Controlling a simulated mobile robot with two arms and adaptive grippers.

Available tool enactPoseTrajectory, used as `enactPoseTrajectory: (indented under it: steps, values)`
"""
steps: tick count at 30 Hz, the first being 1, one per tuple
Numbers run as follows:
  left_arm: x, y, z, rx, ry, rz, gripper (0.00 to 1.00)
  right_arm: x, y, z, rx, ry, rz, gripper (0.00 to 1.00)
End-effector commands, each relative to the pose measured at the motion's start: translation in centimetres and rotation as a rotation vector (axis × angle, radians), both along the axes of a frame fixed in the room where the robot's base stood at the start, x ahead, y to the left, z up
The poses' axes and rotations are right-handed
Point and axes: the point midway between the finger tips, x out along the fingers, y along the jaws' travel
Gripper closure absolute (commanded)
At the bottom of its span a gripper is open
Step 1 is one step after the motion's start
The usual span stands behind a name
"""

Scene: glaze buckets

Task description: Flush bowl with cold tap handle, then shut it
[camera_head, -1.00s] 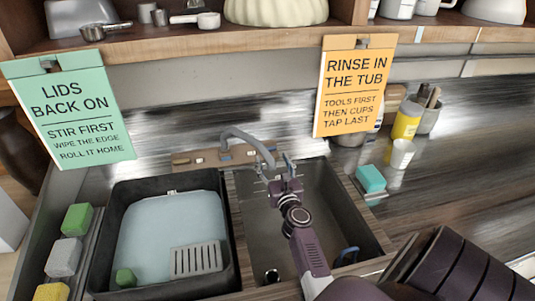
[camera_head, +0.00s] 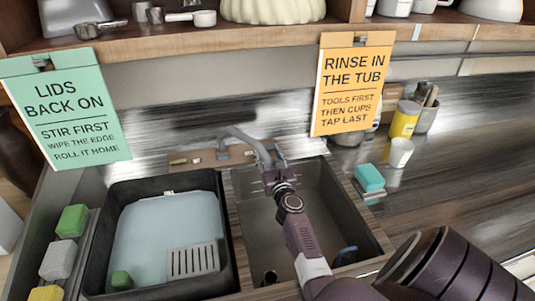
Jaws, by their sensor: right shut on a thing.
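The grey curved tap (camera_head: 243,137) stands on a wooden ledge behind the sink basin (camera_head: 330,205). My right gripper (camera_head: 278,176) is over the back of the basin, beside the end of the spout. It is shut on a small part at the tap, seemingly the cold tap handle (camera_head: 281,160); my fingers hide most of it. No water stream is clearly visible. I cannot pick out the bowl to be flushed; a small dark round item (camera_head: 269,277) is at the basin's front left. My left gripper is out of view.
A dark tub (camera_head: 110,235) with pale liquid and a slotted grey piece (camera_head: 193,260) stands left of the basin. A teal sponge (camera_head: 369,178), white cup (camera_head: 400,152) and yellow cup (camera_head: 404,118) are to the right. A shelf (camera_head: 200,38) and hanging signs are above.

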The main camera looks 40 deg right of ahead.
Motion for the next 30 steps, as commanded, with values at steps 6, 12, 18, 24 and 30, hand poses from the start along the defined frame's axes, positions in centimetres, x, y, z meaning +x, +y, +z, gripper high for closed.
enactPoseTrajectory:
  steps: [6,12,18,24,30]
  values:
    - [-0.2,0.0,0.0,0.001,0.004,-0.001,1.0,-0.1,-0.1,0.0,-0.008,0.004,0.01,0.82]
    - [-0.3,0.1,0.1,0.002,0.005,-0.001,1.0,-0.1,-0.2,0.0,-0.045,0.025,0.063,0.82]
    - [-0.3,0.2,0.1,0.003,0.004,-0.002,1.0,-0.3,-0.6,0.0,-0.118,0.065,0.175,0.82]
    - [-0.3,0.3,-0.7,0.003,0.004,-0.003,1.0,-0.4,-1.0,-0.1,-0.215,0.119,0.325,0.82]
    - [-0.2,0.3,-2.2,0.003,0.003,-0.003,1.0,-0.3,-1.4,-0.1,-0.315,0.172,0.476,0.82]
